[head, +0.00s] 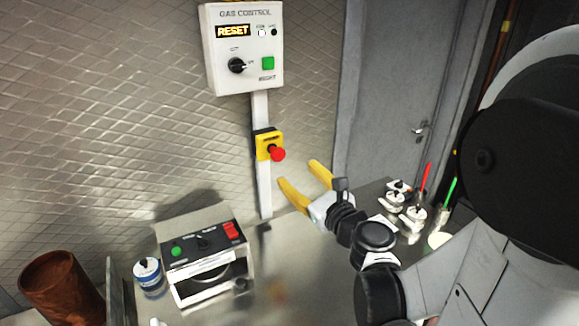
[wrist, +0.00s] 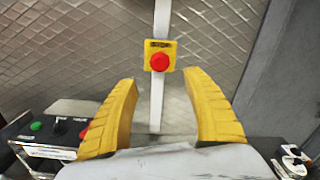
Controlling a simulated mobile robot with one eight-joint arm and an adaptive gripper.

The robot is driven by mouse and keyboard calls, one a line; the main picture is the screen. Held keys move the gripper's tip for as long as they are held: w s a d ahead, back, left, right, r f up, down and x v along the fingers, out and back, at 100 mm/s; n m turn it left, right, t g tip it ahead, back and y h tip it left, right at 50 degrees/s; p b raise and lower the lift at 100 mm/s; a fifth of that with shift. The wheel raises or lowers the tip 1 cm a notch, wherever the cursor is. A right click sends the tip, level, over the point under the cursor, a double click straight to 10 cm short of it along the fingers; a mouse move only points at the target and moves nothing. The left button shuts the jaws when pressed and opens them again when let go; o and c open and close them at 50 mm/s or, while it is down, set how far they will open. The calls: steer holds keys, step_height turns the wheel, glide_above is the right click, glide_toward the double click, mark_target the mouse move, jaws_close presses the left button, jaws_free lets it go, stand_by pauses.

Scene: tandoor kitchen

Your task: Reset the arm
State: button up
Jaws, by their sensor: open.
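My gripper (head: 305,185) has two yellow fingers. They are spread apart with nothing between them. In the head view it is above the steel counter, below and to the right of the red emergency button. In the wrist view my gripper (wrist: 162,115) points at the wall, with the red button (wrist: 159,62) on its yellow box above and between the fingertips, apart from them. My arm reaches in from the right of the head view.
A gas control box (head: 243,45) reading RESET is on the wall above the red button (head: 278,154). A control unit (head: 205,258), a blue-and-white can (head: 149,277) and a brown pot (head: 60,287) stand left. Small white items (head: 408,212) and red and green sticks stand right.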

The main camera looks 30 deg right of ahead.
steer(key=shift+s, duration=0.4)
steer(key=s+a+f+n+g+y+b, duration=0.2)
steer(key=a+f+n+g, duration=0.15)
steer(key=a+n, duration=0.45)
steer(key=s+a+f+n+g+y+b, duration=0.1)
steer(key=a+f+n+g+y+b, duration=0.15)
steer(key=a+f+n, duration=0.55)
steer(key=s+d+f+n+g+h+b, duration=0.1)
steer(key=s+n+g+h, duration=0.1)
steer(key=s+n, duration=0.4)
steer(key=s+d+f+n+g+h+b, duration=0.1)
steer(key=s+d+n+g+h, duration=0.1)
steer(key=s+n, duration=0.4)
steer(key=n+g, duration=0.1)
steer(key=n, duration=0.4)
steer(key=shift+f+b, duration=0.35)
steer(key=shift+b, duration=0.05)
steer(key=shift+h, duration=0.25)
